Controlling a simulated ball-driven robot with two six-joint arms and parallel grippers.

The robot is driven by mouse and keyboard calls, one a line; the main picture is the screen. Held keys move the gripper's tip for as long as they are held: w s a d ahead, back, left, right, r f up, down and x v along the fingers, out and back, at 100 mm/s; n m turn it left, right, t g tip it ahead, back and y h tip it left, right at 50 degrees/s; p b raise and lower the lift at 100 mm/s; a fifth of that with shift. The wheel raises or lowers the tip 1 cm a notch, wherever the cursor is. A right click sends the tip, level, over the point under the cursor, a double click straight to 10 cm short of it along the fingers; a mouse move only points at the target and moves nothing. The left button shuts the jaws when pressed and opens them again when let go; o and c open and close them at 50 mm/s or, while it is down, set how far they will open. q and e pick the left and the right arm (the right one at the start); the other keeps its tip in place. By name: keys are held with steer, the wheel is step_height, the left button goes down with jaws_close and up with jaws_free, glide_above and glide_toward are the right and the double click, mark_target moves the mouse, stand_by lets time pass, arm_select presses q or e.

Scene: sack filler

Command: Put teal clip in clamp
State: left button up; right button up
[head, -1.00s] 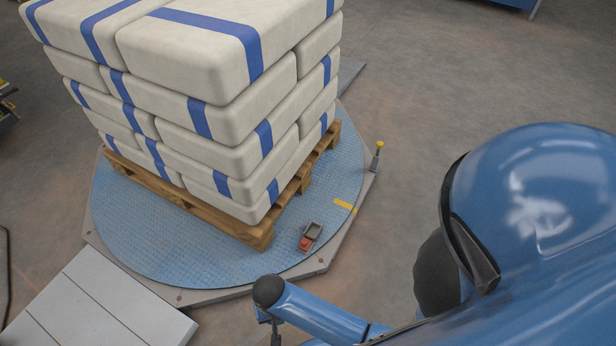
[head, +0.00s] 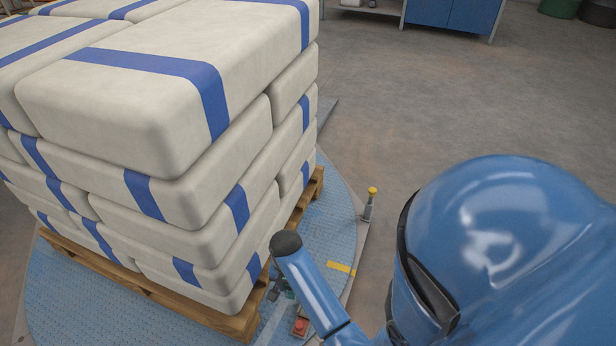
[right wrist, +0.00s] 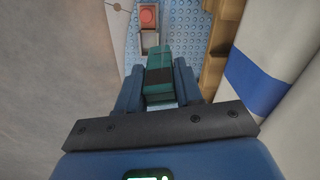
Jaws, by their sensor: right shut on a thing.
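The teal clip (right wrist: 158,60), with a dark band across it, is held between the two blue fingers of my right gripper (right wrist: 158,88) in the right wrist view. In the head view my right gripper (head: 279,290) is partly hidden by my forearm, and only a bit of teal shows there. A small red and grey fixture (head: 300,326), perhaps the clamp, sits on the blue turntable plate. It also shows in the right wrist view (right wrist: 148,18), beyond the clip and apart from it. My left gripper is out of view.
A wooden pallet (head: 238,326) stacked with white, blue-striped sacks (head: 150,120) stands close to the left of my right gripper. A yellow-topped post (head: 369,204) rises at the plate's edge. The concrete floor to the right is open.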

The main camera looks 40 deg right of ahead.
steer(key=d+f+m+b, duration=0.2)
steer(key=d, duration=0.4)
steer(key=shift+d+f+b, duration=0.2)
steer(key=shift+f+b, duration=1.85)
steer(key=shift+f, duration=1.25)
steer(key=shift+d+f+b, duration=0.15)
steer(key=shift+f+b, duration=1.9)
steer(key=shift+f, duration=1.2)
steer(key=shift+d+f+b, duration=0.2)
steer(key=shift+f+b, duration=1.85)
steer(key=shift+f, duration=1.25)
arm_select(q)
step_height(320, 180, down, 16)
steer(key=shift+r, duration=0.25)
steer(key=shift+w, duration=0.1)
arm_select(e)
steer(key=o, duration=1)
